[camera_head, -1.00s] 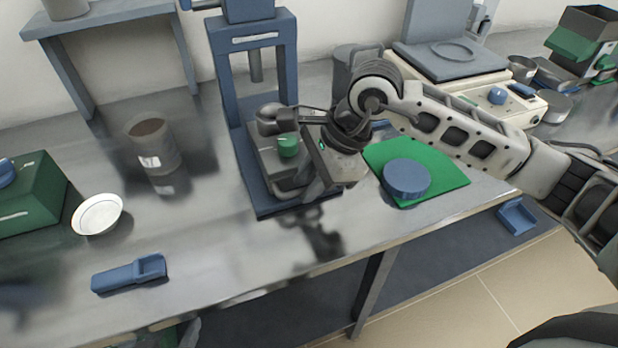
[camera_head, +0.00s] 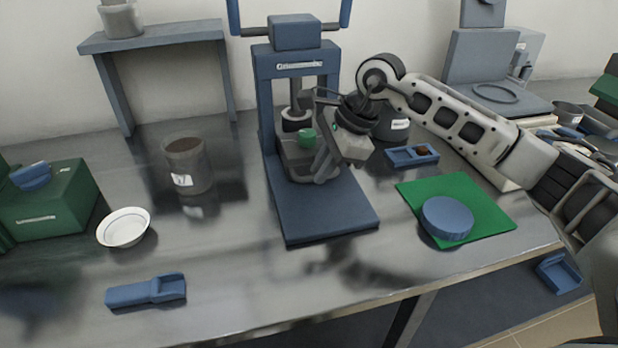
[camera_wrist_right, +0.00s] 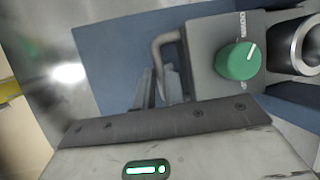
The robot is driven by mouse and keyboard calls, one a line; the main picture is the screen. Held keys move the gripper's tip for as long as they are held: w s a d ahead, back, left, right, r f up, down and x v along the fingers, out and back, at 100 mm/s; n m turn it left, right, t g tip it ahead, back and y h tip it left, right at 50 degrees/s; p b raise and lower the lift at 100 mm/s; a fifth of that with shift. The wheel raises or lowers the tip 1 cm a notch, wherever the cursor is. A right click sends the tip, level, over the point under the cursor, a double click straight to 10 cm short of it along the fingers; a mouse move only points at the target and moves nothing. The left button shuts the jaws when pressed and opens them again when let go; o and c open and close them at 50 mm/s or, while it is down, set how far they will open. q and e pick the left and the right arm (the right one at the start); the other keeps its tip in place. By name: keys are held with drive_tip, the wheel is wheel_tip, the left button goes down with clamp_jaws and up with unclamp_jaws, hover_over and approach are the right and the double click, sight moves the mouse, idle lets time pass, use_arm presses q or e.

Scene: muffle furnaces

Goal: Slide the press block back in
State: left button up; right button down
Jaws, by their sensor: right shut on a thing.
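The press block (camera_head: 294,162) is grey with a green knob (camera_head: 307,138) and a dark round part on top. It sits on the blue base (camera_head: 325,212) of the press (camera_head: 289,66), between its uprights and under its ram. The front of the base is bare. My right gripper (camera_head: 322,168) is at the block's right front side, shut on its handle. In the right wrist view the bent grey handle (camera_wrist_right: 163,42) reaches from the block (camera_wrist_right: 212,78) toward my right gripper (camera_wrist_right: 158,92); the exact contact is partly hidden. My left gripper is not in view.
A green mat (camera_head: 478,207) with a blue disc (camera_head: 447,217) lies right of the press. A blue tray (camera_head: 411,156) stands behind it. A brown-filled jar (camera_head: 188,166), a white dish (camera_head: 124,228) and a blue holder (camera_head: 146,291) are at left. The front middle bench is clear.

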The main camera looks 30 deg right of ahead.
drive_tip(key=shift+w+d+r, duration=0.1)
drive_tip(key=shift+w+r, duration=0.05)
drive_tip(key=shift+w, duration=0.05)
drive_tip(key=c, duration=1.5)
unclamp_jaws()
drive_tip(key=v, duration=1.6)
drive_tip(key=shift+p, duration=0.35)
